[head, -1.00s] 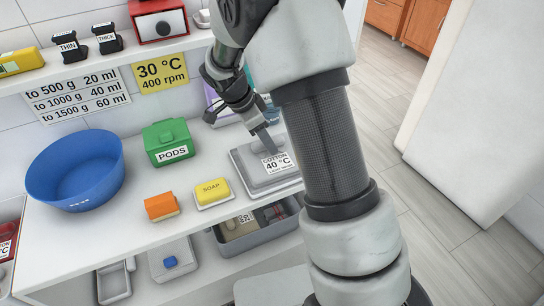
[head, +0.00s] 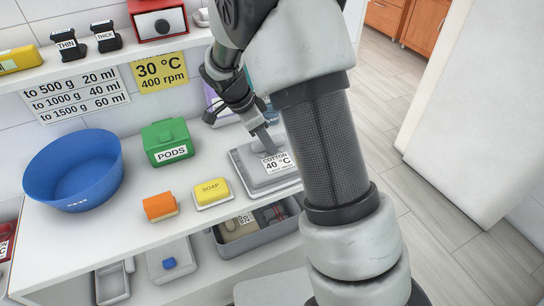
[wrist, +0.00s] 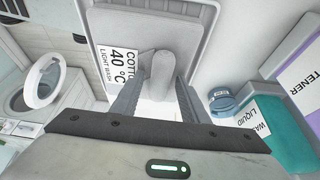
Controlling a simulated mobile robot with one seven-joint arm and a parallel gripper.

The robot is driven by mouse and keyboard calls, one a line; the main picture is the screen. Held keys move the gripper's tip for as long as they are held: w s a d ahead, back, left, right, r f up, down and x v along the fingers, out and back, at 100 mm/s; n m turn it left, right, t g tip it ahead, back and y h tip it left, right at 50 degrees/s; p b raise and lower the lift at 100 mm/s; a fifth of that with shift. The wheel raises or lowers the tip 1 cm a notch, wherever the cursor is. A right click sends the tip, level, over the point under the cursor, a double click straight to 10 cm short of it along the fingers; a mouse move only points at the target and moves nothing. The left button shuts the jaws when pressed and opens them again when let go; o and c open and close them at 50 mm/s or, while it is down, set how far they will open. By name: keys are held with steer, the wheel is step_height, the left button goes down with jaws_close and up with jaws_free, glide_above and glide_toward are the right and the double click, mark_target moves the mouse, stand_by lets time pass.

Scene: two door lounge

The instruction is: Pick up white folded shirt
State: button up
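The tray (wrist: 207,20) and the card (wrist: 121,68) also show in the wrist view. A pale, rounded piece (wrist: 161,72) stands out over the tray, between my gripper's fingers. I cannot tell if it belongs to the white folded shirt; no shirt shows clearly. My gripper (wrist: 164,80) points at the tray with its fingers apart, one on each side of this piece. Whether they touch it is unclear. In the head view, my gripper (head: 268,146) is low over the tray.
Left of the tray are a yellow soap block (head: 211,189), an orange block (head: 160,206), a green PODS box (head: 167,142) and a blue bowl (head: 74,170). A teal bottle (wrist: 262,128) stands near the gripper. A grey bin (head: 262,236) sits below the counter.

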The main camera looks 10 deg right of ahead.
jaws_close()
